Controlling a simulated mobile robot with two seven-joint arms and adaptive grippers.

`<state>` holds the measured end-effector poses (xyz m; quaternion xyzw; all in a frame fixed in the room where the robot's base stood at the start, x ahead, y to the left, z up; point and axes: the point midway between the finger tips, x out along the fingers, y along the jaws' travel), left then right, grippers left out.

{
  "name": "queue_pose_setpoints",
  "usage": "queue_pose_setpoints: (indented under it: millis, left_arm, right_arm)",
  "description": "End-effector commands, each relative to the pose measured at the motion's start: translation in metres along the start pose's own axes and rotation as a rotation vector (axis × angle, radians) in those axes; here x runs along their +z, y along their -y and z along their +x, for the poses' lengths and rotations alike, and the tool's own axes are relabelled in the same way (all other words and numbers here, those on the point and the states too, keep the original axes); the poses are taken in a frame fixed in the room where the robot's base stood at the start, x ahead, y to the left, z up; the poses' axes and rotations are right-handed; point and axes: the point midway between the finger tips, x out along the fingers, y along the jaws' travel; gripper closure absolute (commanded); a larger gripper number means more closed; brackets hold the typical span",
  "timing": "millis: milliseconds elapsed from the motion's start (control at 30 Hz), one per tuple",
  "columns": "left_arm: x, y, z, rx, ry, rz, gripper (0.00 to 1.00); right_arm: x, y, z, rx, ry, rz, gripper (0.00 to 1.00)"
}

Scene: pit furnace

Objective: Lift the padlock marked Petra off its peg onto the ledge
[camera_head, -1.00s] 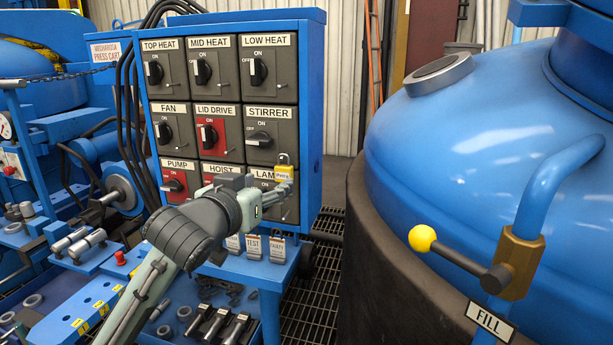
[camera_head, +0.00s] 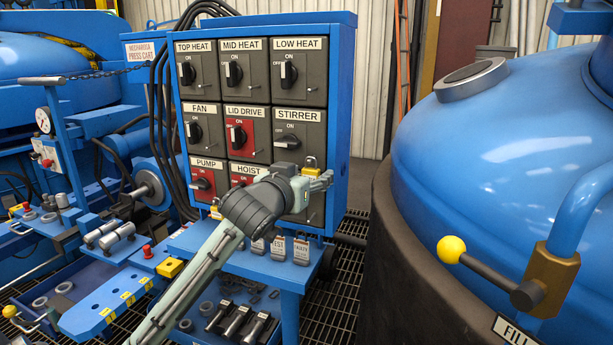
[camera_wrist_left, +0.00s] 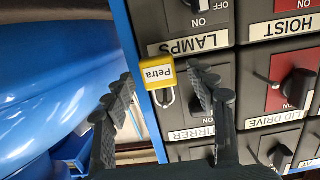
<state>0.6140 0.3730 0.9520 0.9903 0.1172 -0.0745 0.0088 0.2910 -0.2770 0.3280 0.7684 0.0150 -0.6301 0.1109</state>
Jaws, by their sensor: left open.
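The yellow padlock marked Petra (camera_wrist_left: 157,77) hangs at the stirrer and lamps switches, with its label upside down in the left wrist view. My left gripper (camera_head: 322,181) is open and empty in front of the panel. In the wrist view the open fingers (camera_wrist_left: 163,95) stand either side of the padlock with gaps; I cannot tell how deep it sits between them. A blue ledge (camera_head: 232,264) runs below the switch panel.
The switch panel (camera_head: 277,122) carries several rotary switches. A blue furnace vessel (camera_head: 500,160) with a yellow-knobbed lever (camera_head: 452,249) stands at the right.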

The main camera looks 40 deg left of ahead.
Motion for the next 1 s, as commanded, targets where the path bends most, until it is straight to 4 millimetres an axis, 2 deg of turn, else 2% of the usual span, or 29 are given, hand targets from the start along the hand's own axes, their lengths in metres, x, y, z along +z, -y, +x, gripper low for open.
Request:
queue_pose_setpoints:
  millis: [67, 467, 1000]
  left_arm:
    - [0.0, 0.0, 0.0, 0.0, 0.0, 0.0, 0.48]
    - [0.0, 0.0, 0.0, 0.0, 0.0, 0.0, 0.98]
    - [-0.006, 0.0, -0.001, 0.0, -0.002, -0.001, 0.99]
  right_arm:
    - [-0.004, -0.002, -0.001, 0.003, -0.006, -0.001, 0.6]
    - [0.002, -0.004, -0.001, 0.005, 0.005, -0.004, 0.6]
    - [0.004, 0.006, -0.001, -0.008, 0.007, 0.005, 0.6]
